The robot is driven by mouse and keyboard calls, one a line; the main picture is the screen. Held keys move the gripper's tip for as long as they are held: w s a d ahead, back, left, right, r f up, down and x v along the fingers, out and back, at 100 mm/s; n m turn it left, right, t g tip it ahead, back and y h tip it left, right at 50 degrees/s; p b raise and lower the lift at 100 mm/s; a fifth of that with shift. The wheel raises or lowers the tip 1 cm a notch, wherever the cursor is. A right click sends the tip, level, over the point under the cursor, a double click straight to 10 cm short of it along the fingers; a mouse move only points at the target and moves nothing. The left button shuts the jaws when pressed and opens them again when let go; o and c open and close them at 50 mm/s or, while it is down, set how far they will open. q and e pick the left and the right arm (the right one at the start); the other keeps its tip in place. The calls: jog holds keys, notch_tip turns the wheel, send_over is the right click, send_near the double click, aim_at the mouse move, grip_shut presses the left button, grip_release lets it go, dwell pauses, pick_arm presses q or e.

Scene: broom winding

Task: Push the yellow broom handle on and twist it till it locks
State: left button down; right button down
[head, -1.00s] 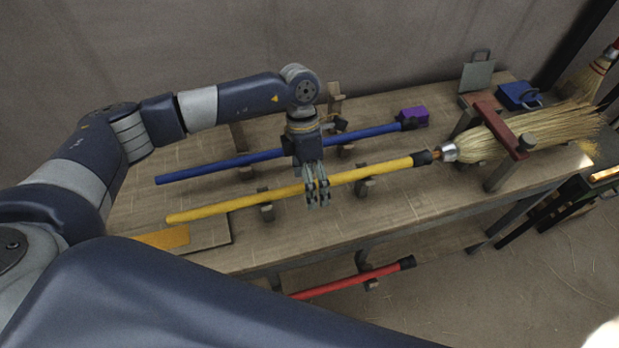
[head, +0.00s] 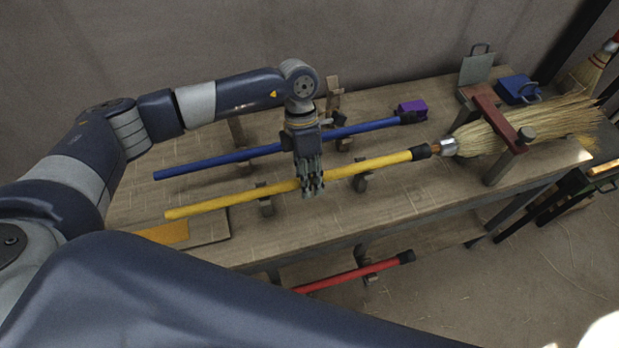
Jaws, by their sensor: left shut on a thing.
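The yellow handle (head: 235,198) lies across wooden rests on the bench, its black collar (head: 421,151) pointing right at the broom head (head: 480,138). An orange-brown piece shows between the collar and the broom's silver socket (head: 449,147); I cannot tell how far it sits inside. The straw broom head lies on its side under a red clamp bar (head: 499,122). My left gripper (head: 311,186) comes down from above, shut around the handle near its middle, left of the right-hand rest. Its fingers hide that stretch of handle. My right gripper is not in view.
A blue handle (head: 215,161) lies behind, parallel, with a purple block (head: 412,109) at its right end. A red handle (head: 352,276) lies lower, in front of the bench. A blue box (head: 517,91) stands at the back right. The bench front is mostly clear.

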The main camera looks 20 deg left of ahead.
pick_arm(q)
jog(key=shift+w+d+b, duration=0.65)
jog(key=shift+d+b, duration=0.15)
jog(key=shift+d, duration=0.15)
dwell(0.7)
jog(key=shift+w+d, duration=0.1)
dwell(0.3)
jog(key=shift+r, duration=0.1)
jog(key=shift+t+y, duration=0.3)
jog(key=shift+t, duration=0.3)
jog(key=shift+d+t+y, duration=0.1)
jog(key=shift+t+y, duration=0.4)
jog(key=shift+t, duration=0.2)
jog(key=shift+b, duration=0.4)
jog(key=shift+t+y+b, duration=0.6)
jog(key=shift+t+b, duration=0.15)
jog(key=shift+t, duration=0.15)
